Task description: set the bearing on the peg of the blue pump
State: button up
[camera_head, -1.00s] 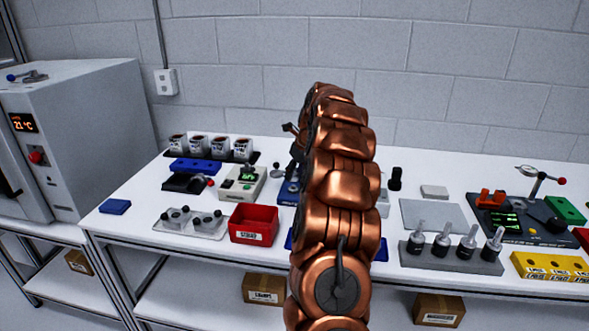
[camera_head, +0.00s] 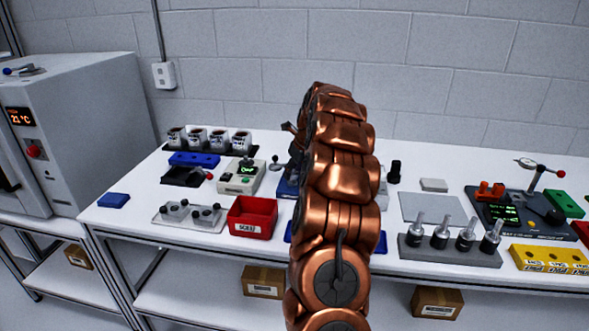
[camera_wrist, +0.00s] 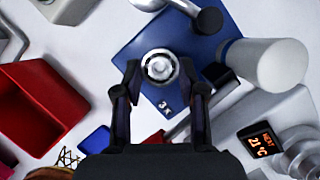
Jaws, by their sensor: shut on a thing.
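In the wrist view, my gripper (camera_wrist: 160,72) is shut on the bearing (camera_wrist: 160,66), a small silver ring between its two dark fingertips. The bearing is over the blue pump (camera_wrist: 213,46), a blue block with a silver fitting at its top edge and a white cylinder (camera_wrist: 265,65) at its right. The bearing covers whatever lies directly under it, so I cannot tell whether it touches or surrounds the peg. In the head view, my copper arm hides most of the blue pump (camera_head: 287,188) and the fingertips.
A red bin (camera_head: 252,217) stands left of my arm, and also shows in the wrist view (camera_wrist: 35,110). A grey rack with several dark-based posts (camera_head: 450,252) and a yellow block (camera_head: 548,261) are on the right. The grey mat (camera_head: 433,209) is clear.

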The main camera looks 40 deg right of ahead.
jog(key=shift+f, duration=0.4)
jog(key=shift+f, duration=0.35)
dwell(0.4)
jog(key=o, duration=1.2)
jog(key=shift+o, duration=0.3)
jog(key=shift+o, duration=1.1)
jog(key=shift+s+d+r, duration=0.1)
